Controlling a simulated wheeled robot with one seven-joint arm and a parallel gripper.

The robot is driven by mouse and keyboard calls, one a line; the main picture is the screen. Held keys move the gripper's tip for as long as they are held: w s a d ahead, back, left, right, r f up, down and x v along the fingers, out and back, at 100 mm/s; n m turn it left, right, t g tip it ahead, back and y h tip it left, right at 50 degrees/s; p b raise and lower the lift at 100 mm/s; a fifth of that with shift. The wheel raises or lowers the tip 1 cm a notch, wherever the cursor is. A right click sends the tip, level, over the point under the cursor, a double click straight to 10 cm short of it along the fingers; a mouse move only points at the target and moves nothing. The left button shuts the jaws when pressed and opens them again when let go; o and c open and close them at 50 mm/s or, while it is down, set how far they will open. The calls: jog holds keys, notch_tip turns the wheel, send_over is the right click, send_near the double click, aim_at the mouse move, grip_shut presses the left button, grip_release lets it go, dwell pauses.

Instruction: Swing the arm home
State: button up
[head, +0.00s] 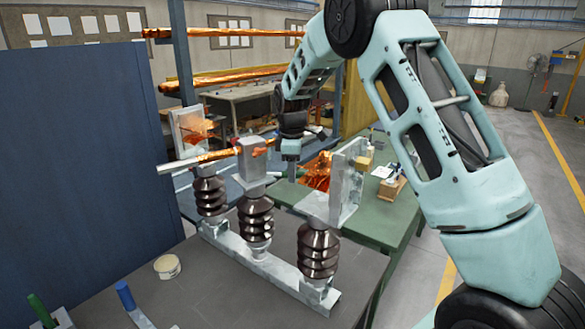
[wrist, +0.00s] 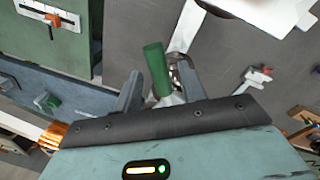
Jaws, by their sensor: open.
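My arm arches from the right of the head view, and my gripper (head: 290,166) hangs behind the isolator's middle post. In the wrist view its two fingers (wrist: 159,84) stand apart. A green cylindrical handle (wrist: 155,68) shows between them in the picture; I cannot tell its depth or whether it touches them. The isolator frame has a grey base beam (head: 262,264) with three brown ribbed insulators (head: 255,220). A bar with a copper-coloured stretch (head: 215,156) runs from the middle post to the left. An upright grey plate (head: 347,180) tops the right insulator.
A green workbench (head: 395,215) with small items stands behind the frame. A dark blue panel (head: 75,170) blocks the left. Green (head: 38,307) and blue (head: 125,295) handles and a small round tub (head: 167,266) are on the near grey table. Open floor lies at the right.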

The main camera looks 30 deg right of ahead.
grip_shut()
jog(key=shift+s+a, duration=0.1)
jog(key=s+a+m+g, duration=0.1)
jog(key=s+a+m, duration=0.2)
jog(key=a+m, duration=1)
jog(key=shift+m, duration=0.8)
jog(key=shift+r, duration=0.1)
grip_release()
